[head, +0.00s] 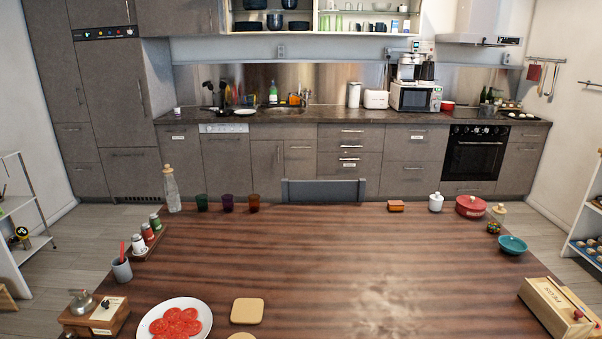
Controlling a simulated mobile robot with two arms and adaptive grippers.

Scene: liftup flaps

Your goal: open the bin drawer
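A row of grey-brown kitchen fronts runs along the back wall behind the table. One front with a small white label (179,137) is left of the dishwasher-like panel (223,128). A drawer stack (350,146) with pale handles stands near the middle, and a wide labelled front (412,143) is right of it. The labels are too small to read, so I cannot tell which front is the bin drawer. All the fronts look shut. Neither of my grippers is in view.
A long wooden table (300,260) fills the foreground, between me and the cabinets. A dark chair (330,189) stands at its far side. The table holds a plate of tomato slices (203,310), a bottle (172,190) and a wooden box (556,305). Open shelves stand at both sides.

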